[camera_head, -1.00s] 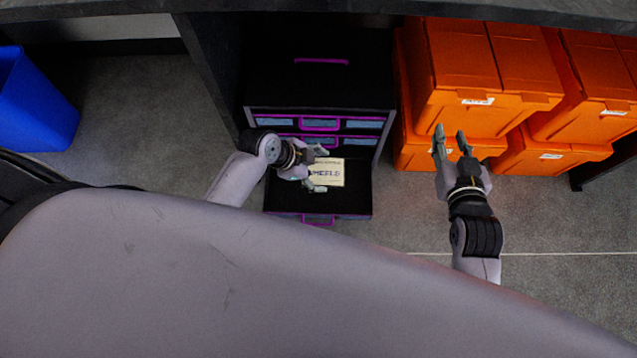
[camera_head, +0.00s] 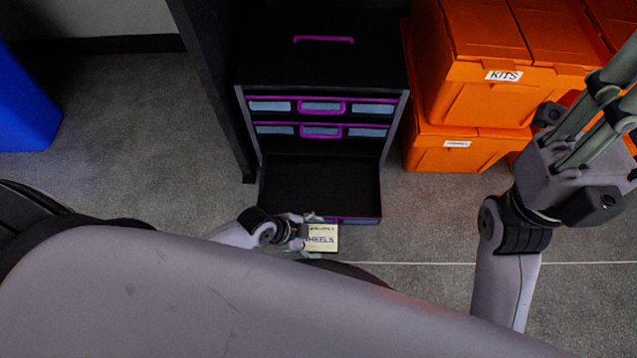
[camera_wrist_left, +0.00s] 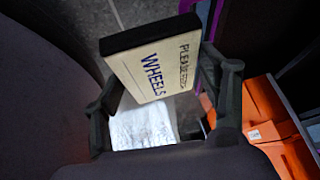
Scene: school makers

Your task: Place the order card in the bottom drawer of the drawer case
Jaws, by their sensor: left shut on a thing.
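The order card (camera_head: 322,238), cream with "WHEELS" on it, is held by my left gripper (camera_head: 309,231). In the left wrist view the card (camera_wrist_left: 150,75), with a dark edge, sits between the fingers (camera_wrist_left: 165,108). The black drawer case (camera_head: 320,70) stands behind. Its bottom drawer (camera_head: 320,185) is pulled out and looks empty. The card and left gripper overlap the near side of the drawer's front; their height above it is unclear. My right gripper (camera_head: 608,112) is at the right, fingers apart and empty, tips cut off by the picture edge.
Orange lidded boxes (camera_head: 465,85) are stacked right of the case. A dark table leg (camera_head: 215,85) stands close on its left. A blue bin (camera_head: 25,105) is at the far left. Grey floor (camera_head: 425,215) is clear right of the drawer.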

